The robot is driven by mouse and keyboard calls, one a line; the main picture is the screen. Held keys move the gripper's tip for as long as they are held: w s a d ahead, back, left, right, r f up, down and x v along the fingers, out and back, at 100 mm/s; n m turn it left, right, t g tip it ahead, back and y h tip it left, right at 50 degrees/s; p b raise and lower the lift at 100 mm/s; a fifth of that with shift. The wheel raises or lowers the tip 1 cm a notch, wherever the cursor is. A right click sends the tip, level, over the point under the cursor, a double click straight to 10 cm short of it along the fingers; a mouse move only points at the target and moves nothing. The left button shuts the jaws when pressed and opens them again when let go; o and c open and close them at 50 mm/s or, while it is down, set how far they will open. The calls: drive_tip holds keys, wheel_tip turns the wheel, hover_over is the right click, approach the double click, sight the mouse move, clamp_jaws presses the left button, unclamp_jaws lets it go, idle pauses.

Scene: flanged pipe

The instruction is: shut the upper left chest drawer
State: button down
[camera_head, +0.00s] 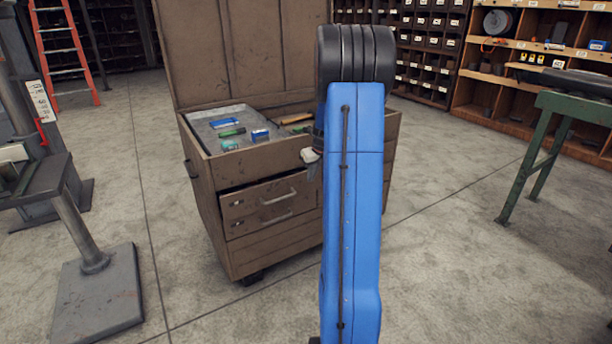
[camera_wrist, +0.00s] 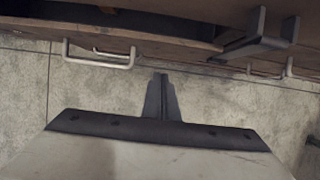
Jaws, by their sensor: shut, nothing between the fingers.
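The brown chest (camera_head: 275,252) stands in the middle of the head view with its lid raised. The upper left drawer (camera_head: 243,204) has a metal bar handle (camera_head: 278,197). A dark gap shows above its front, and it stands slightly out from the chest. In the wrist view its handle (camera_wrist: 98,60) is at the upper left, with dark space behind the drawer front. My gripper (camera_wrist: 161,78) is shut and empty, below and right of that handle, apart from the drawer front.
The lower left drawer (camera_head: 245,225) looks flush. A grey pedestal stand (camera_head: 97,290) is at left and a green-legged bench (camera_head: 541,150) at right. Open floor lies before the chest.

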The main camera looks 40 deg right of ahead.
drive_tip(key=v, duration=0.8)
drive_tip(key=shift+r, duration=0.5)
drive_tip(key=c, duration=2.4)
unclamp_jaws()
drive_tip(key=shift+s+r, duration=0.1)
drive_tip(key=shift+r, duration=0.1)
drive_tip(key=o, duration=0.5)
drive_tip(key=shift+s+a+f, duration=0.1)
drive_tip(key=shift+s+f, duration=0.05)
drive_tip(key=shift+o, duration=0.3)
drive_tip(key=s+a+f+y, duration=0.3)
drive_tip(key=a+f+y, duration=0.1)
drive_tip(key=f, duration=0.5)
drive_tip(key=shift+a+f+m, duration=0.3)
drive_tip(key=shift+a+m, duration=0.1)
drive_tip(key=shift+a, duration=0.15)
drive_tip(key=s+a+f+m+y, duration=0.1)
drive_tip(key=s+a+f+y, duration=0.1)
drive_tip(key=a+f+y, duration=0.3)
drive_tip(key=m+t+h, duration=0.5)
drive_tip(key=m+t, duration=0.6)
drive_tip(key=t, duration=0.4)
approach(282, 198)
drive_tip(key=w, duration=0.6)
drive_tip(key=w+a, duration=0.1)
drive_tip(key=w, duration=0.3)
drive_tip(key=shift+r, duration=0.35)
